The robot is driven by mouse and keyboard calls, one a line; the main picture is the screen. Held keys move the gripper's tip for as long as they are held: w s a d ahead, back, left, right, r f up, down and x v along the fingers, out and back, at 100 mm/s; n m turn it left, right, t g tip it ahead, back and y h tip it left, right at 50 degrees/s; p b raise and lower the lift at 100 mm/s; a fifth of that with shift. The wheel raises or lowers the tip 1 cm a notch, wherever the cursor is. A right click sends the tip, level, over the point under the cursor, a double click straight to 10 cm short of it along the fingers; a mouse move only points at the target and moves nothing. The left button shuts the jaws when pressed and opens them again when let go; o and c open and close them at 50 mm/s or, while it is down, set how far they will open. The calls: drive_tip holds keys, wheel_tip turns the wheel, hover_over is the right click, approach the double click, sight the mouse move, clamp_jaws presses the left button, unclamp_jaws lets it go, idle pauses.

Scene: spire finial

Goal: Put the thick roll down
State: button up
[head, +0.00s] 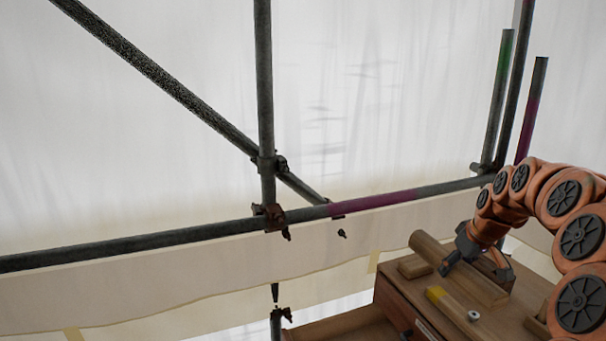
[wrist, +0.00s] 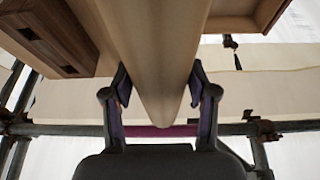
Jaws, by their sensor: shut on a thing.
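The thick roll (head: 430,249) is a pale brown wooden cylinder, held slantwise at the top of the wooden cabinet (head: 400,290). My gripper (head: 466,258) is shut on it from above, near its middle.
An open drawer (head: 350,325) juts out at the front left. Scaffold poles (head: 265,110) stand behind, before white sheeting.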

drive_tip(key=a+f+m+p, duration=0.1)
drive_tip(key=a+f, duration=0.2)
drive_tip(key=a, duration=0.4)
drive_tip(key=s+a+f+m+p, duration=0.1)
drive_tip(key=a+f, duration=0.3)
drive_tip(key=a, duration=0.4)
drive_tip(key=s+a+f+m+h+p, duration=0.1)
drive_tip(key=a+f+p, duration=0.1)
drive_tip(key=a, duration=0.6)
drive_tip(key=shift+s+f, duration=0.15)
drive_tip(key=shift+f, duration=0.75)
